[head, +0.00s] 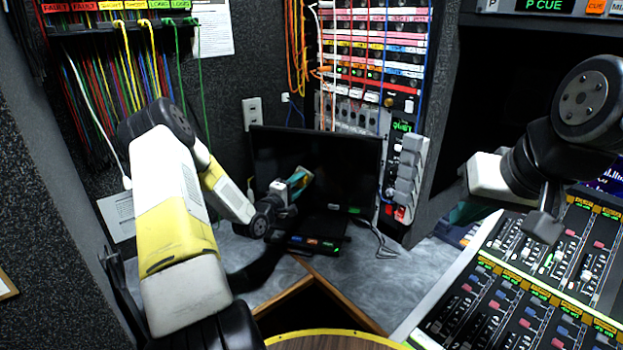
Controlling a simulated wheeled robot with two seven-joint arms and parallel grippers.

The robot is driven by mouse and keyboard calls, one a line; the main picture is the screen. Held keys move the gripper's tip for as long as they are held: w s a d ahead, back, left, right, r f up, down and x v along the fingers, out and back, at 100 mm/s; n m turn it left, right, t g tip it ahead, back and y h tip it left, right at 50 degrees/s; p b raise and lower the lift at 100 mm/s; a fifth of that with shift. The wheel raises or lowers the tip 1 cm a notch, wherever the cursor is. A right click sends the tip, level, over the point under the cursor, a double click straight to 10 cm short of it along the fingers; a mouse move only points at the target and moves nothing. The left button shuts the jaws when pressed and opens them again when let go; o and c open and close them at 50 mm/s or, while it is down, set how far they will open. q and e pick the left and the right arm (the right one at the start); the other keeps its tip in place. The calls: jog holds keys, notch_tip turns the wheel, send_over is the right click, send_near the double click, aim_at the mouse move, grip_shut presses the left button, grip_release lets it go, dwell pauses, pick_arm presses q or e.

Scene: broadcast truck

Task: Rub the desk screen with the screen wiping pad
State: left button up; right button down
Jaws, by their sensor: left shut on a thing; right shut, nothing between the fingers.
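The desk screen (345,155) is a wide black panel standing upright on the grey desk at the back, its face dark. My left gripper (296,182) is in front of the screen's lower left half, shut on the small screen wiping pad (306,179). The pad is small here and partly hidden by the fingers. I cannot tell whether it touches the screen. My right gripper (468,212) is at the right, away from the screen, shut and empty beside the mixing console. Its fingers are partly hidden by my arm.
A small black unit (313,235) with lit buttons sits below the screen. Cables and a patch rack (370,60) rise behind it. A mixing console (520,290) fills the lower right. A wood-edged opening (335,290) lies in front. Bare desk shows right of the screen.

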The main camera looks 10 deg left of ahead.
pick_arm(q)
jog(key=shift+s, duration=1.5)
